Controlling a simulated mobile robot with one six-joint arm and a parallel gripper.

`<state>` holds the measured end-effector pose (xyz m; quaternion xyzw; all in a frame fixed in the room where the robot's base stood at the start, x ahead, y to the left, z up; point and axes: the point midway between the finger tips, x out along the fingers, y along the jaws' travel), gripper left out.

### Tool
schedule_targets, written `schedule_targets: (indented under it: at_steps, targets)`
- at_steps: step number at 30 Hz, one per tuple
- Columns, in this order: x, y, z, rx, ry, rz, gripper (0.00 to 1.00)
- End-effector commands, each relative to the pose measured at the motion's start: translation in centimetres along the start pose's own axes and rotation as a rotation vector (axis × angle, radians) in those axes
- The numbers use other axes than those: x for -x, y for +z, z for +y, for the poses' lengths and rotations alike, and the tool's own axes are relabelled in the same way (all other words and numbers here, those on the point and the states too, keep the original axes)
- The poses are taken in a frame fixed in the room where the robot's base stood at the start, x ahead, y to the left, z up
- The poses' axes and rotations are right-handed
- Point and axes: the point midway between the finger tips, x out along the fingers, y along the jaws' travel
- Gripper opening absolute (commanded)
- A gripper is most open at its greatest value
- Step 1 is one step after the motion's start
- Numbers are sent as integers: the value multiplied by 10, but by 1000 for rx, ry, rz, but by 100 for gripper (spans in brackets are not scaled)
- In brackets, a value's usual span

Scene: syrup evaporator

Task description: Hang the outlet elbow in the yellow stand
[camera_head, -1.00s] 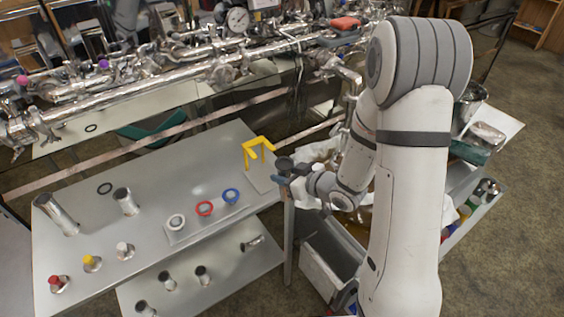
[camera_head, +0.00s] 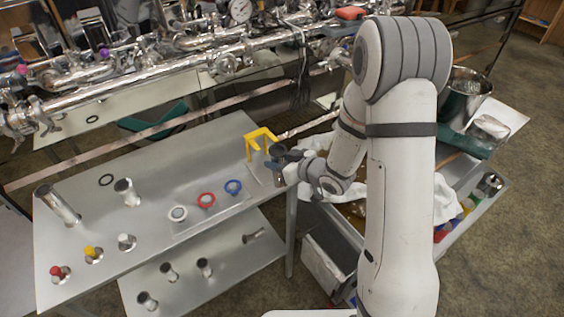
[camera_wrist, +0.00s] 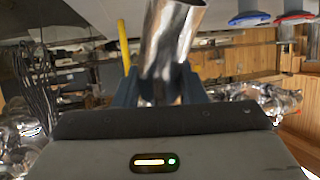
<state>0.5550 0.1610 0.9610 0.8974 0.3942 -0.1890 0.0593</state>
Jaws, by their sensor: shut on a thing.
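The yellow stand (camera_head: 262,134) is a small bent frame at the right end of the grey metal table. My gripper (camera_head: 272,164) is right beside its near right side, and I cannot tell whether they touch. In the wrist view the dark blue fingers of my gripper (camera_wrist: 158,88) are shut on the outlet elbow (camera_wrist: 170,38), a shiny metal tube standing tilted between them. A yellow post (camera_wrist: 123,45) of the stand shows just left of the elbow there. In the head view the elbow is mostly hidden by my gripper.
White, red (camera_head: 206,200) and blue (camera_head: 233,187) rings lie on the table left of my gripper. Several metal tubes and capped fittings stand further left. Evaporator piping (camera_head: 150,80) runs behind. A cart (camera_head: 470,215) with a pot and cloth is at the right.

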Motion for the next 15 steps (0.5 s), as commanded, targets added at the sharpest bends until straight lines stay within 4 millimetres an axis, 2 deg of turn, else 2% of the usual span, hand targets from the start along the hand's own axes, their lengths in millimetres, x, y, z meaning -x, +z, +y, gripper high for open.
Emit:
schedule_targets:
  at_steps: [15]
  targets:
    - [-14,-2,2,1,-2,1,12]
